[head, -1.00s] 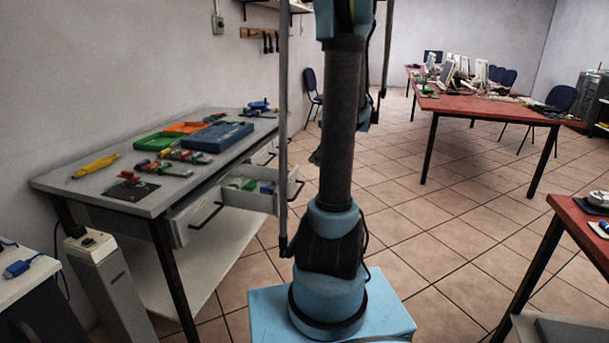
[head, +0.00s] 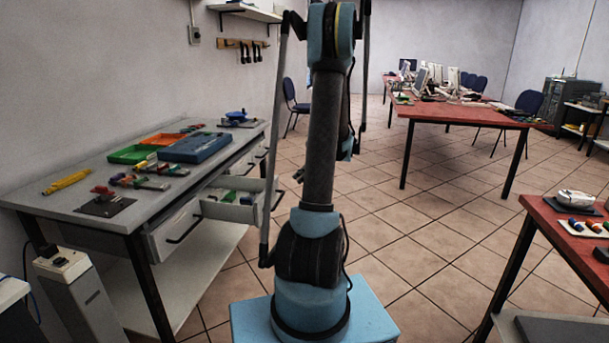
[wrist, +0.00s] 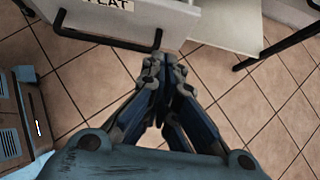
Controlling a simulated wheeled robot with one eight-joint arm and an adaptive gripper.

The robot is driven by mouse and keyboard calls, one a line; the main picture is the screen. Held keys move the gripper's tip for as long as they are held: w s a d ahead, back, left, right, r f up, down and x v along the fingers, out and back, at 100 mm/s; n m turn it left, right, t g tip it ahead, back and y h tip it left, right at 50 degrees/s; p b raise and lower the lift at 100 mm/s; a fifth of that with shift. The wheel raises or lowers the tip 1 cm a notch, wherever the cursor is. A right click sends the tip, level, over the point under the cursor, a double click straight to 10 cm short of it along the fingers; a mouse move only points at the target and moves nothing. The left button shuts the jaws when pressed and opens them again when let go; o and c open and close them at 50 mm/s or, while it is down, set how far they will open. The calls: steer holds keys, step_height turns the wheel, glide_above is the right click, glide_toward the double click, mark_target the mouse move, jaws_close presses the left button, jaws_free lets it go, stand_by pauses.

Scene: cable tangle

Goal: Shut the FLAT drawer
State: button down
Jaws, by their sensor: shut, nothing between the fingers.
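The FLAT drawer shows in the wrist view as a pale front (wrist: 130,18) with a "FLAT" label at the top edge and a black bar handle (wrist: 105,40). My gripper (wrist: 165,62) is shut and empty, its fingertips just beyond the handle's right end; I cannot tell whether they touch the drawer. In the head view an open drawer (head: 238,210) with small parts in it sticks out of the grey bench, and a nearer drawer (head: 168,238) beside it also stands out a little. Their labels cannot be read there. My arm largely hides the gripper in that view.
The grey bench (head: 155,205) carries a blue tray (head: 196,147), a green tray (head: 130,154) and tools. A grey pedestal (head: 78,295) stands at its near end. A red table (head: 535,205) is at the right.

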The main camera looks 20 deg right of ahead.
mark_target(276, 188)
steer(key=shift+w+a+f, duration=0.5)
steer(key=shift+w+a, duration=0.1)
steer(key=shift+a, duration=0.45)
steer(key=shift+w+a+f, duration=0.5)
steer(key=shift+w+a, duration=0.05)
steer(key=shift+a, duration=0.45)
steer(key=shift+w+a+f, duration=0.5)
steer(key=shift+w+a, duration=0.1)
steer(key=shift+a, duration=0.45)
steer(key=shift+w, duration=0.1)
